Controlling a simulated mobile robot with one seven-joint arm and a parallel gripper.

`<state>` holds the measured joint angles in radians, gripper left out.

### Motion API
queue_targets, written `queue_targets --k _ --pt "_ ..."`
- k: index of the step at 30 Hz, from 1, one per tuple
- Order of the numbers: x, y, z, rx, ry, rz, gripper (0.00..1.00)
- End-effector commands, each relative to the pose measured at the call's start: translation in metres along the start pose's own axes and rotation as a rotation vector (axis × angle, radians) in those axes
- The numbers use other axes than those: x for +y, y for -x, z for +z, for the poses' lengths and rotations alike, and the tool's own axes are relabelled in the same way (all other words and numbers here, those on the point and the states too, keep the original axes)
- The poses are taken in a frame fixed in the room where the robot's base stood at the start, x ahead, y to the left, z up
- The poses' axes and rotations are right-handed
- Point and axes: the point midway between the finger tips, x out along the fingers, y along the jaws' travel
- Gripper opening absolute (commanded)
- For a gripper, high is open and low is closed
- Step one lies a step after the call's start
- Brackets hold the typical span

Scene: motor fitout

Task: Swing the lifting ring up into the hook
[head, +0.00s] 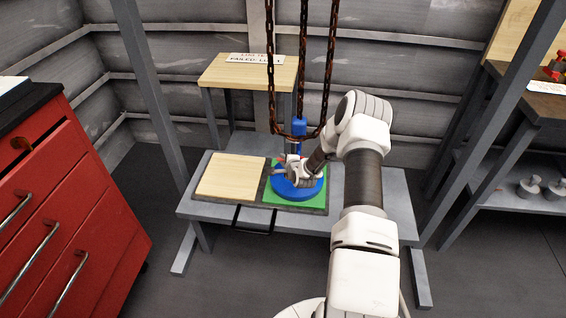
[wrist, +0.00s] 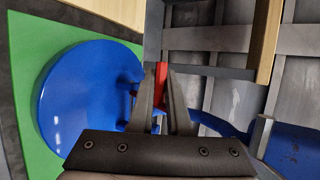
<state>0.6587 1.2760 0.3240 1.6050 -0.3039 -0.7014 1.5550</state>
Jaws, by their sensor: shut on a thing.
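A round blue weight (head: 299,190) lies on the green square of the table, and it fills the left of the wrist view (wrist: 85,95). My gripper (head: 286,171) is at its upper left edge in the head view. In the wrist view its fingers (wrist: 161,88) are shut on a narrow part with a red piece (wrist: 161,75) between them, apparently the lifting ring; the fingers hide most of it. A blue hook block (head: 299,127) hangs just above the weight. A blue part at the right of the wrist view (wrist: 295,150) seems to be this block. The hook's tip is not clear.
Rusty chains (head: 303,60) hang down to the block. The grey table (head: 385,205) has a pale wooden panel (head: 230,176) left of the weight. A wooden stand with a sign (head: 250,68) is behind. A red drawer cabinet (head: 70,200) is at left, and a grey frame post (head: 150,95) rises nearby.

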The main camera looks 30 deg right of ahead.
Motion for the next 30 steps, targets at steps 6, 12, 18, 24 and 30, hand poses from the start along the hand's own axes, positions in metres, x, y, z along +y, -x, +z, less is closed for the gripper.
queue_targets --k 6,12,18,24,30 --pt "-0.0074 -0.0043 -0.0014 -0.001 -0.036 0.085 0.00" --pt "-0.0093 -0.0065 -0.0023 -0.001 -0.054 0.129 0.00" --pt "-0.0097 -0.0072 -0.0019 -0.001 -0.060 0.144 0.00" --pt "-0.0095 -0.0073 -0.0017 -0.002 -0.060 0.145 0.00" --pt "-0.0094 -0.0073 -0.0017 -0.002 -0.060 0.144 0.30"
